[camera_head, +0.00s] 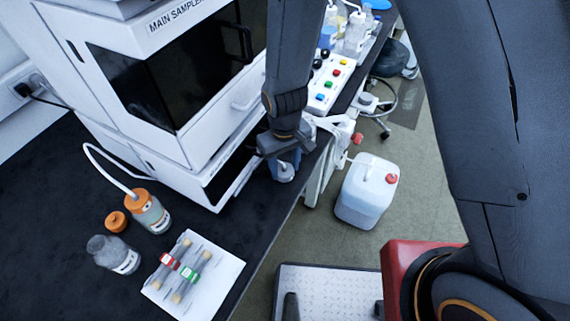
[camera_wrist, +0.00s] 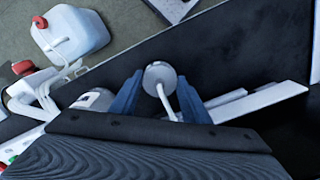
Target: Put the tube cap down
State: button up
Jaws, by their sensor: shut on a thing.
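The tube cap (camera_wrist: 160,74) is a pale round piece with a white tube running back from it. In the wrist view it sits between the blue fingers of my gripper (camera_wrist: 158,98), which is shut on it. In the head view my gripper (camera_head: 285,158) is near the bench's edge, in front of the main sampler, with the pale cap (camera_head: 286,173) at its fingertips. The gap between cap and bench top is hard to judge. The grip contact is partly hidden.
An orange-capped bottle (camera_head: 152,212) with a tube, a loose orange cap (camera_head: 116,221), an uncapped bottle (camera_head: 113,254) and a white sheet (camera_head: 215,280) with columns are left. A white jerrycan (camera_head: 363,190) stands on the floor.

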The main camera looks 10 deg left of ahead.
aim_at(285, 165)
jog(key=shift+f, duration=0.1)
jog(key=o, duration=1.2)
jog(key=shift+r+b, duration=0.9)
jog(key=shift+r, duration=2.95)
jog(key=s+d+r+m, duration=0.1)
jog(key=d+r, duration=0.3)
jog(key=d, duration=0.4)
jog(key=d+r+m+t, duration=0.1)
jog(key=d+r+m, duration=0.2)
jog(key=d, duration=0.5)
jog(key=s+d+r+m, duration=0.1)
jog(key=d+r+m, duration=0.1)
jog(key=d+r, duration=0.3)
jog(key=shift+s+d+m, duration=0.15)
jog(key=shift+d+m, duration=0.05)
jog(key=shift+d, duration=0.65)
jog(key=shift+s+d+m, duration=0.15)
jog(key=shift+d+m, duration=0.05)
jog(key=shift+d, duration=0.6)
